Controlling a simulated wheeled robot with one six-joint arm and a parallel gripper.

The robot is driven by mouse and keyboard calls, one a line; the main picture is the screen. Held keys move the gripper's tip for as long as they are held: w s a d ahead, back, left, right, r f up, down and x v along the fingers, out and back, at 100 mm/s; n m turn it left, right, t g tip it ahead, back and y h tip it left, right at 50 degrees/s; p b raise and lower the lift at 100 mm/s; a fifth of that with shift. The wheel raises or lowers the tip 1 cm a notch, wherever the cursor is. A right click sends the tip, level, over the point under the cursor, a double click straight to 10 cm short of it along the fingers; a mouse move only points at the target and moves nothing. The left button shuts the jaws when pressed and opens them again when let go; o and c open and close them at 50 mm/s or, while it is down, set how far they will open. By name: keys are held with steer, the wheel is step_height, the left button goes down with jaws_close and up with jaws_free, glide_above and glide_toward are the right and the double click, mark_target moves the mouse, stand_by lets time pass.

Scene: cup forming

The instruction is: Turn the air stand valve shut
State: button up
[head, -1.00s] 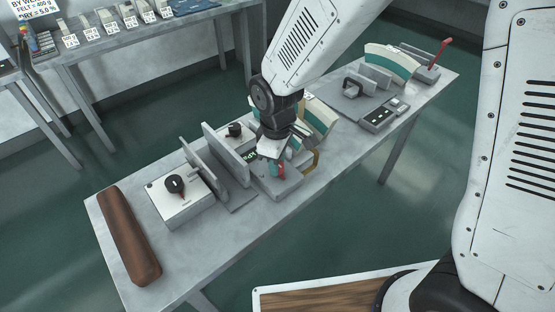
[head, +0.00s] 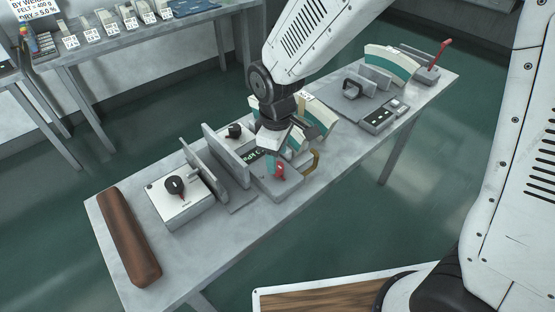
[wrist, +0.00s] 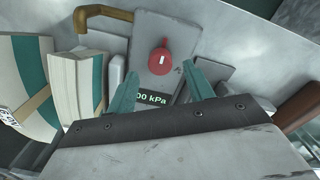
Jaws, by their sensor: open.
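The air stand (head: 290,186) is a grey unit in the middle of the bench. Its valve is a round red knob with a white mark (wrist: 162,62), also seen in the head view (head: 280,173). A display with green digits (wrist: 152,98) ends in "00 kPa"; my gripper partly hides it. My gripper (wrist: 161,76) is open and empty, its teal fingers apart, with the knob just beyond and between the tips in the wrist view. I cannot tell whether they touch it.
A brass-coloured hook-shaped pipe (wrist: 105,14) stands beside the valve. Cream and teal blocks (wrist: 75,85) are close on the left. A white box with a black dial (head: 178,203) and a brown roll (head: 128,236) lie on the bench's left end.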

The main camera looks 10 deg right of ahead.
step_height(320, 180, up, 5)
stand_by(0.7)
steer(key=s+d+r+m, duration=0.6)
steer(key=s+d+r, duration=0.1)
steer(key=s+d, duration=0.2)
steer(key=s+d+r+m+t, duration=0.1)
steer(key=s+d+r+m, duration=0.5)
steer(key=s+d, duration=0.4)
steer(key=shift+s+d+r, duration=0.25)
steer(key=shift+d+r, duration=0.3)
steer(key=shift+d, duration=0.45)
